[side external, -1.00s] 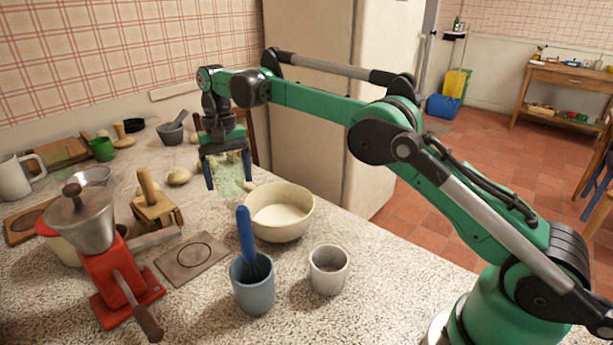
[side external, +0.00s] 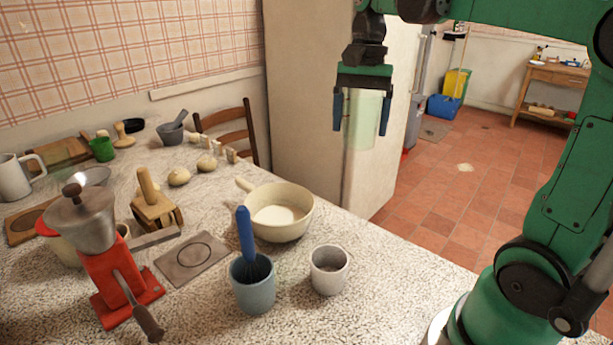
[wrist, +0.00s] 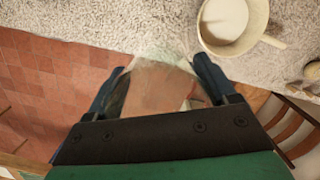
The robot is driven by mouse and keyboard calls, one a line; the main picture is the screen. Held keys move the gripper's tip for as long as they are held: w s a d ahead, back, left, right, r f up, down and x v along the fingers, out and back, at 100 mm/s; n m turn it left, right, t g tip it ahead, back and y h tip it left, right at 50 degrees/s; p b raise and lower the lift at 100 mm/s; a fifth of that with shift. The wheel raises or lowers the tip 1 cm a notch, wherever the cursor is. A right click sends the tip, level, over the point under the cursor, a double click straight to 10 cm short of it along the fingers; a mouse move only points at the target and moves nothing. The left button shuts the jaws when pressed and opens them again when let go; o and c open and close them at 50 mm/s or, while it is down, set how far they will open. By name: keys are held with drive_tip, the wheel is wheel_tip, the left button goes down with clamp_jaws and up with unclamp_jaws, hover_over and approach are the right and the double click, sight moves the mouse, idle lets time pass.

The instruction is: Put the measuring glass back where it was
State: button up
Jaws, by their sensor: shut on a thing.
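My gripper (side external: 361,132) is shut on the measuring glass (side external: 362,112), a clear, faintly green vessel hanging upright between the blue fingers. It is held high, in front of the fridge and beyond the far edge of the worktop in the side view. In the wrist view the glass (wrist: 155,88) sits between the fingertips (wrist: 159,63), with red floor tiles showing through it. A flat grey-brown plate with a dark ring drawn on it (side external: 193,259) lies bare on the worktop, well to the left and below my gripper.
A cream pan (side external: 280,223), a blue-grey cup with a blue whisk (side external: 254,290) and a pale pot (side external: 329,277) stand near the plate. A red grinder (side external: 115,270) and a wooden press (side external: 157,212) stand left of it. A chair (side external: 232,130) is behind the worktop.

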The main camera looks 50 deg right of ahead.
drive_tip(key=shift+s+d+m, duration=0.1)
drive_tip(key=shift+s+m, duration=0.3)
drive_tip(key=shift+s, duration=0.85)
drive_tip(key=shift+s+f, duration=0.15)
drive_tip(key=shift+f, duration=0.15)
wheel_tip(320, 180, down, 20)
drive_tip(key=shift+r, duration=0.2)
drive_tip(key=o, duration=1.4)
drive_tip(key=shift+f, duration=0.15)
